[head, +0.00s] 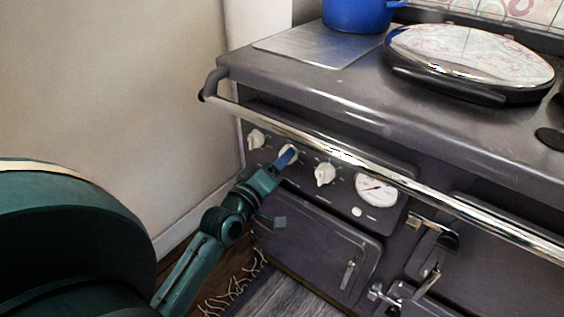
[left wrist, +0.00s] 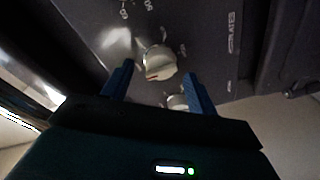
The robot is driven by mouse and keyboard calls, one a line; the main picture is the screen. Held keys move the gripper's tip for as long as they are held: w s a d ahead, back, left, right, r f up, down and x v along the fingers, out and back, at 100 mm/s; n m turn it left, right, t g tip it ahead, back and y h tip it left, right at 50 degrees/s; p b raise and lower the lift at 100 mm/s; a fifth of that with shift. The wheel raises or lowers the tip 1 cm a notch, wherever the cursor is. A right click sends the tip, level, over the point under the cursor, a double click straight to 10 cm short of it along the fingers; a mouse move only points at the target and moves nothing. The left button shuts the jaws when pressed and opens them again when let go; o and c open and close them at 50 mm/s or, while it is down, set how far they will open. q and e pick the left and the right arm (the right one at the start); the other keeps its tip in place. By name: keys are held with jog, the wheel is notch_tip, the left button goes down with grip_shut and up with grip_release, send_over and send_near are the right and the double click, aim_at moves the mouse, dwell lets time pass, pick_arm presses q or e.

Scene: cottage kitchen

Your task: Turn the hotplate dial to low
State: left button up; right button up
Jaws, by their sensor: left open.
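Three cream dials sit in a row on the dark cooker's front panel: a left dial (head: 256,139), a middle dial (head: 291,151) and a right dial (head: 325,174). My left gripper (head: 287,157) is at the middle dial and partly hides it. In the left wrist view, the open blue fingers (left wrist: 158,71) stand on either side of a cream dial (left wrist: 160,62) with a reddish mark. Whether they touch it is unclear. A second dial (left wrist: 177,102) shows nearer the gripper body. My right gripper is not in view.
A chrome rail (head: 400,178) runs across the cooker front above the dials. A round white gauge (head: 376,190) is right of them. A closed oven door (head: 318,245) lies below. A blue pot (head: 355,14) and a domed lid (head: 470,55) are on top. A wall stands left.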

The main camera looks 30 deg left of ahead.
pick_arm(q)
jog(key=shift+w, duration=0.95)
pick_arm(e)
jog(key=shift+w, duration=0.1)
pick_arm(q)
jog(key=c, duration=1)
